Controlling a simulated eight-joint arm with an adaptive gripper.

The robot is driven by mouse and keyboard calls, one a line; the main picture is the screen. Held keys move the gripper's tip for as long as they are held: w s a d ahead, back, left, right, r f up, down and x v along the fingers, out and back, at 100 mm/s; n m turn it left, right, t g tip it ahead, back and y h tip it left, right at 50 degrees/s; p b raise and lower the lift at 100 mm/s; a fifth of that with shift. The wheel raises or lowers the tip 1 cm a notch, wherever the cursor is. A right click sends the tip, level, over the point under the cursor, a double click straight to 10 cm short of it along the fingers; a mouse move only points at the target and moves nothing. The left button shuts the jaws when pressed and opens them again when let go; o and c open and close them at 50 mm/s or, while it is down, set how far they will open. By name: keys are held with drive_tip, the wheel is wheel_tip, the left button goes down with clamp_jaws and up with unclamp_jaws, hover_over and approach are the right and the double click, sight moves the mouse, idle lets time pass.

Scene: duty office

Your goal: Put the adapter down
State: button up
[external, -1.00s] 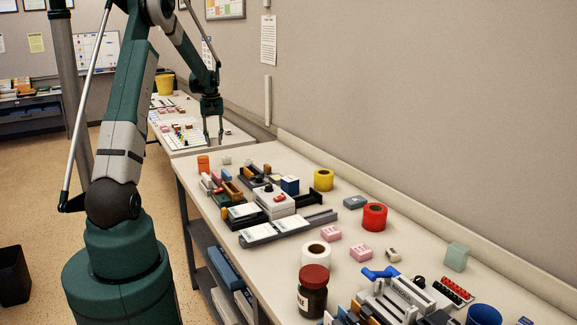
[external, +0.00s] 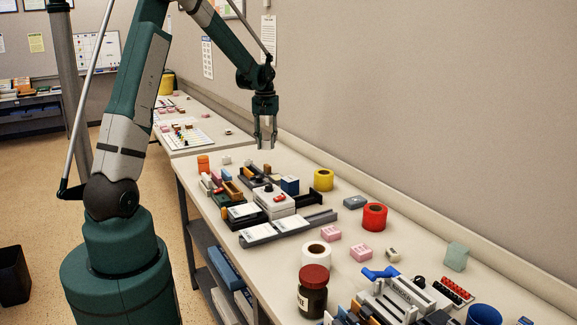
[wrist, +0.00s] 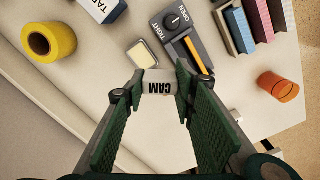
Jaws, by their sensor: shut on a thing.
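My gripper (external: 265,146) is above the far end of the near bench in the external view. In the wrist view my gripper (wrist: 160,85) is shut on a small white piece marked CAM (wrist: 160,86), which looks like the adapter. The piece sits between the fingertips, and its lower part is hidden. In the external view it is too small to make out between the fingers.
The near bench (external: 190,175) has a bare strip along the wall. Below my gripper are a cream block (wrist: 141,55), a dial box (wrist: 172,22), an orange cylinder (wrist: 278,87) and a yellow roll (wrist: 48,40). A second bench (external: 175,148) stands beyond.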

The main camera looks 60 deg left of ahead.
drive_tip(key=r+m, duration=0.2)
hover_over(290, 180)
drive_tip(key=shift+w+a+f+p, duration=0.1)
drive_tip(key=shift+p, duration=0.3)
drive_tip(key=shift+f, duration=2.95)
drive_tip(key=shift+f, duration=2.05)
drive_tip(key=shift+f, duration=0.15)
drive_tip(key=o, duration=0.8)
drive_tip(key=shift+c, duration=0.2)
